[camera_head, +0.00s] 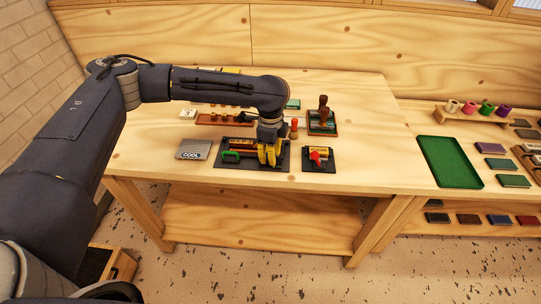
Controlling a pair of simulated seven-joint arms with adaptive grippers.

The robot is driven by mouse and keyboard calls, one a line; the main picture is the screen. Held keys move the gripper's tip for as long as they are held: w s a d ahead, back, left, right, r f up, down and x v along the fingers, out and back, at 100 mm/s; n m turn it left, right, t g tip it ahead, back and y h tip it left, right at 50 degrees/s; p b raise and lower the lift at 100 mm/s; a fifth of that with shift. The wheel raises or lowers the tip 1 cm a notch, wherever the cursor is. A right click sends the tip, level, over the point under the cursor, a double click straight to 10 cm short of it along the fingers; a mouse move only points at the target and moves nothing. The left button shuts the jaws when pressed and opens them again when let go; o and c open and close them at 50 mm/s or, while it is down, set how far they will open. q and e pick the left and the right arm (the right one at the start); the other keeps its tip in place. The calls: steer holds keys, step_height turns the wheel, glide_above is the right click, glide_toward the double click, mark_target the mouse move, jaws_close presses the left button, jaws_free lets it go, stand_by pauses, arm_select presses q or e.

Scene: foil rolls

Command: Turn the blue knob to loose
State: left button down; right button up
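My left arm comes in from the left and reaches over the wooden table. My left gripper (267,155), with yellow fingers, points down over a dark plate (225,164) that carries a green handle (231,156) and a wooden roll part. The fingertips are close together at the right part of this plate; I cannot tell whether they are shut or hold something. I see no blue knob; the gripper hides part of the plate. A second, smaller dark plate (327,166) to the right bears a red knob (315,157). My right gripper is not in view.
A grey "COOL" sign (193,149) lies left of the plate. A stamp-like tool (323,107) stands in a tray behind the smaller plate. A green tray (447,161) lies on the right-hand table. The table's front strip is clear.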

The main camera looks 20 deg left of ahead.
arm_select(q)
steer(key=n, duration=0.5)
steer(key=shift+n, duration=0.3)
steer(key=n, duration=0.5)
steer(key=shift+n, duration=0.6)
steer(key=c, duration=1.1)
jaws_free()
steer(key=shift+o, duration=0.2)
steer(key=shift+r, duration=0.1)
step_height(320, 180, up, 12)
